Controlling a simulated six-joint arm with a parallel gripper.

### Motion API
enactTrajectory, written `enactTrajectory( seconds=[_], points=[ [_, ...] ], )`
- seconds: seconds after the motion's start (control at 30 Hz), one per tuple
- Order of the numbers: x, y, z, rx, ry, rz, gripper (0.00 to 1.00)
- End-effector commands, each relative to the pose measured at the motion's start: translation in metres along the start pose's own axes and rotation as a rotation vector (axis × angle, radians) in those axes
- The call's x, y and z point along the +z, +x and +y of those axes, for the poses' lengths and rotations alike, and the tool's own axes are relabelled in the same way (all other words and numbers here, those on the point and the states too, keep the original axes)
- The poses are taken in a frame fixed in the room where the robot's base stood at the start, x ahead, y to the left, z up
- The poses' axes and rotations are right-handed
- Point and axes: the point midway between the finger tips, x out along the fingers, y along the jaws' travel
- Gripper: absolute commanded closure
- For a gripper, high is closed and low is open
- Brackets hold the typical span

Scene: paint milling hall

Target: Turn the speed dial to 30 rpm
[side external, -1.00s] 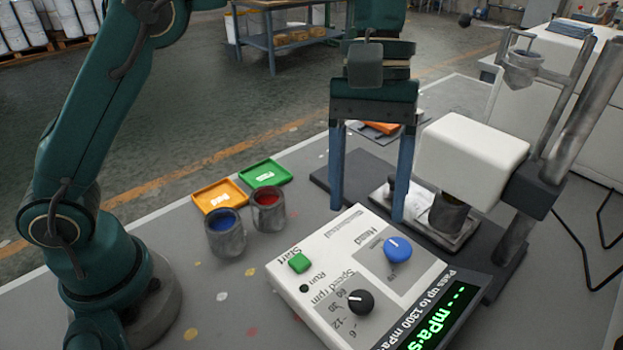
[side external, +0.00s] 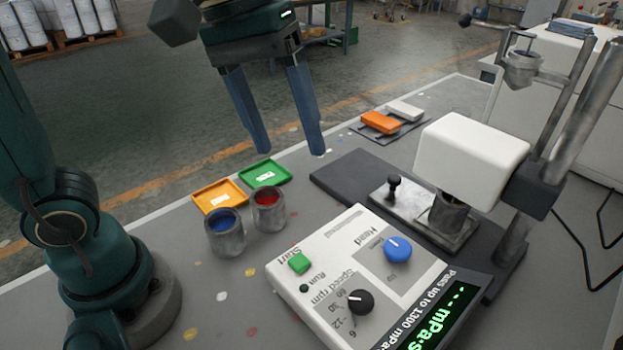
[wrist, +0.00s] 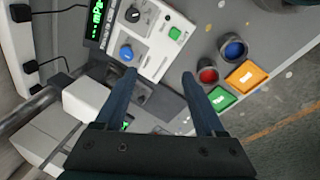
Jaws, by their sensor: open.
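The speed dial (side external: 361,302) is a black knob with a white pointer mark on the white control panel (side external: 285,270), beside a printed rpm scale. The exact value at its pointer is too small to tell. In the wrist view the dial (wrist: 133,15) is near the top edge, beyond my fingertips. My gripper (side external: 291,153) is open and empty, raised above the table behind the panel and well apart from the dial. In the wrist view my gripper (wrist: 160,75) has its two blue fingers spread wide, with the panel's edge between and beyond them.
A blue Head dial (side external: 397,249), a green Start button (side external: 299,262) and a green display (side external: 440,318) are on the panel. Red (side external: 269,212) and blue (side external: 226,236) paint pots stand left of it. The white machine head (side external: 473,150) overhangs a cup at right.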

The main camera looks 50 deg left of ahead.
Motion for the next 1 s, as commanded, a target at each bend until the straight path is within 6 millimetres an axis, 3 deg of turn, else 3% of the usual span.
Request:
enactTrajectory(
  seconds=[0.37,0.7,1.0],
  points=[
    [0.014,-0.003,-0.037,0.004,0.079,0.143,0.28],
    [0.028,0.01,-0.07,-0.024,0.188,0.262,0.28],
    [0.033,0.021,-0.084,-0.05,0.261,0.306,0.28]
  ],
)
